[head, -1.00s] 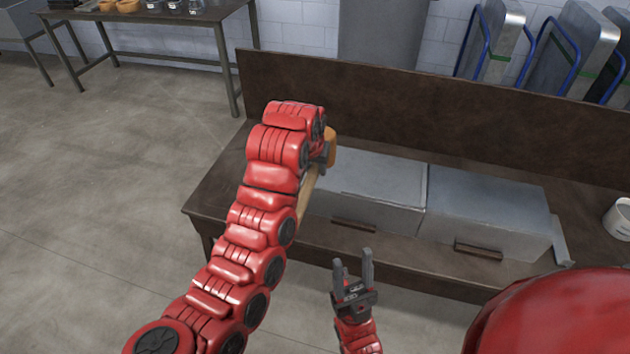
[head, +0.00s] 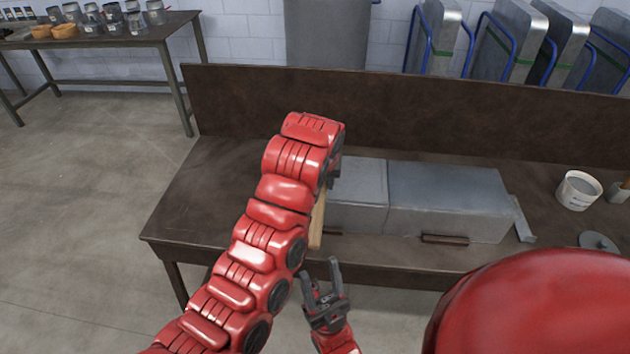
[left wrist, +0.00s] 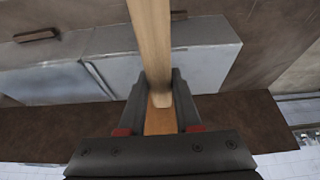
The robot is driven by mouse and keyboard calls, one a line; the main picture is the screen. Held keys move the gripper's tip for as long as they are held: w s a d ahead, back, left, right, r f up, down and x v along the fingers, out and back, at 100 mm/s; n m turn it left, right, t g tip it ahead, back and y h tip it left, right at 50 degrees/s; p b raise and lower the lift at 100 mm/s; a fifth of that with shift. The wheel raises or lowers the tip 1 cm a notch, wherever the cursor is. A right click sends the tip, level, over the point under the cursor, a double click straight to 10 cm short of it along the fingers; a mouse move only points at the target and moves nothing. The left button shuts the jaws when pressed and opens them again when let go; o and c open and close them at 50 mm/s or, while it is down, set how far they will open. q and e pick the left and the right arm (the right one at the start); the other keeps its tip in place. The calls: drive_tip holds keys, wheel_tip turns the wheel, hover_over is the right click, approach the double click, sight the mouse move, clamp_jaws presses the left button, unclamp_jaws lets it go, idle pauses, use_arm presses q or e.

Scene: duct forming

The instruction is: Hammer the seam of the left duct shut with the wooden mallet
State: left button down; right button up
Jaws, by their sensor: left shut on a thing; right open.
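The left duct (head: 358,192) is a grey metal box on the brown bench, partly hidden behind my left arm. The right duct (head: 450,200) stands against its right side. My left gripper (head: 333,172) is over the left part of the left duct, shut on the wooden mallet. The mallet's pale handle (head: 317,224) points toward the bench front; its head is hidden in the head view. In the left wrist view the handle (left wrist: 151,45) runs between the fingers (left wrist: 160,92). The seam's state cannot be told. My right gripper (head: 322,280) is open and empty before the bench front.
The bench has a tall back panel (head: 400,115). A white bucket (head: 577,191) and a round grey disc (head: 598,241) are on its right side. A flat metal strip (head: 522,220) lies beside the right duct. The bench's left end (head: 200,190) is clear.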

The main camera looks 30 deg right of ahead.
use_arm(q)
wheel_tip(320, 180, down, 9)
drive_tip(key=b, duration=0.6)
wheel_tip(320, 180, up, 10)
drive_tip(key=p, duration=0.3)
drive_tip(key=shift+f, duration=0.15)
